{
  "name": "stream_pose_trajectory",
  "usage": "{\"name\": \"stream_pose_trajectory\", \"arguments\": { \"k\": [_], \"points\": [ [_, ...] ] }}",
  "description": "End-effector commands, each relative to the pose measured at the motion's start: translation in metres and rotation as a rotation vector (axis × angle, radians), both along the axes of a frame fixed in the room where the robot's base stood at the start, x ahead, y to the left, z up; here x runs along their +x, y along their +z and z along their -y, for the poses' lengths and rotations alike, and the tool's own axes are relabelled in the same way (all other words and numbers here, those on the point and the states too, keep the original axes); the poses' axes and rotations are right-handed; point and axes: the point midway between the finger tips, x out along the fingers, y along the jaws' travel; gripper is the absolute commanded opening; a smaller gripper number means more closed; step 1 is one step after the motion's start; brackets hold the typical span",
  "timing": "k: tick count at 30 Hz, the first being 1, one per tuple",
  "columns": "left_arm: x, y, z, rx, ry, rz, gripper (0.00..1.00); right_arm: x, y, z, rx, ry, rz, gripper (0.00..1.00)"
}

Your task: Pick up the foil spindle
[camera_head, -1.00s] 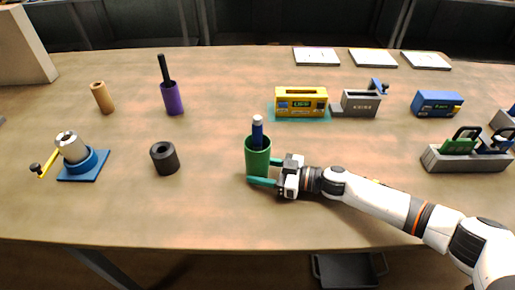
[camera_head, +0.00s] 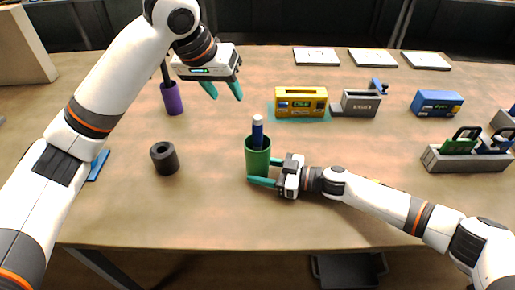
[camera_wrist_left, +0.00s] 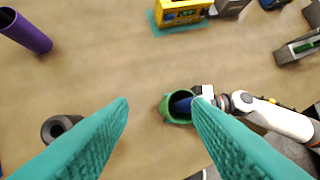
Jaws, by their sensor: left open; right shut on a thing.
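A blue rod with a pale top (camera_head: 257,130), which I take to be the foil spindle, stands in the green cup (camera_head: 256,158) at the table's middle. In the left wrist view, the blue rod (camera_wrist_left: 181,105) lies within the green cup's rim (camera_wrist_left: 167,112). My right gripper (camera_head: 264,172) is shut on the green cup from the right. My left gripper (camera_head: 223,92) is open and empty, above the table, up and to the left of the cup. Its fingers (camera_wrist_left: 160,102) frame the lower middle of the left wrist view, with the cup beyond them.
A black hollow cylinder (camera_head: 164,158) stands nearer. A yellow box (camera_head: 300,102), a grey holder (camera_head: 361,104), a blue box (camera_head: 437,103) and a grey rack (camera_head: 468,160) are rightward. The front middle is clear.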

Motion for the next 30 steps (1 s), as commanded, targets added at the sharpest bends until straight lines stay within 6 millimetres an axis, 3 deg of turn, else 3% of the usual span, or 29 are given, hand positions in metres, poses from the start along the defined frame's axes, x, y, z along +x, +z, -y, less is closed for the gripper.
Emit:
{"name": "stream_pose_trajectory", "arguments": {
  "k": [1,3,7,15,23,30],
  "points": [
    [-0.014,0.006,0.020,0.049,-0.065,0.017,0.45,0.000,-0.001,0.001,-0.001,-0.001,-0.001,0.41],
    [-0.029,0.009,0.035,0.100,-0.125,0.028,0.45,0.000,-0.001,0.000,-0.001,-0.001,-0.001,0.41],
    [-0.039,0.004,0.049,0.151,-0.176,0.036,0.45,0.000,-0.001,0.000,-0.001,0.000,-0.001,0.41],
    [-0.026,-0.037,0.058,0.156,-0.179,0.036,0.45,0.000,0.000,0.000,0.000,0.000,-0.001,0.41],
    [-0.017,-0.057,0.062,0.154,-0.178,0.038,0.45,0.000,-0.001,0.000,-0.001,0.000,-0.001,0.41],
    [-0.003,-0.088,0.070,0.153,-0.178,0.036,0.45,0.000,-0.001,0.000,-0.001,0.001,-0.001,0.41]
  ]
}}
